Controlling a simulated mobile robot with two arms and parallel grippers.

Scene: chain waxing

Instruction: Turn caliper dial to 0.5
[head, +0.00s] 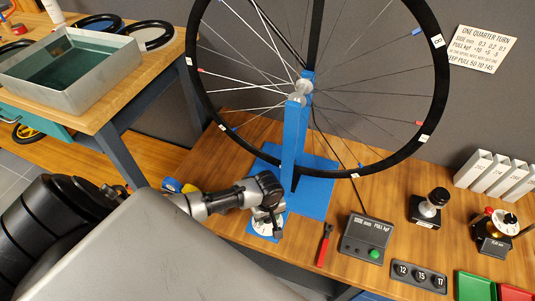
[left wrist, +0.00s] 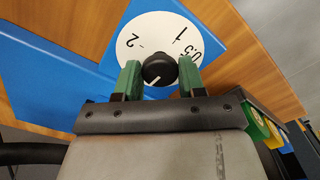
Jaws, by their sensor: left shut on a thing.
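The caliper dial is a white round face (left wrist: 135,28) with a black knob (left wrist: 159,69) at its centre, in the left wrist view. The marks 2, 1 and 0.5 show on the face. A white line on the knob points toward the lower left of the picture, away from these marks. My left gripper (left wrist: 159,80) has its green fingers on both sides of the knob and is shut on it. In the head view the dial (head: 263,229) lies at the front of the blue stand base, partly hidden under my left gripper (head: 268,212). My right gripper is not in view.
A spoked wheel (head: 437,100) stands in the blue stand (head: 293,140) right behind my left gripper. A red-handled tool (head: 324,245), a dark box with a green button (head: 366,240) and a numbered block (head: 419,276) lie to the right. A metal tray (head: 110,58) is on the left table.

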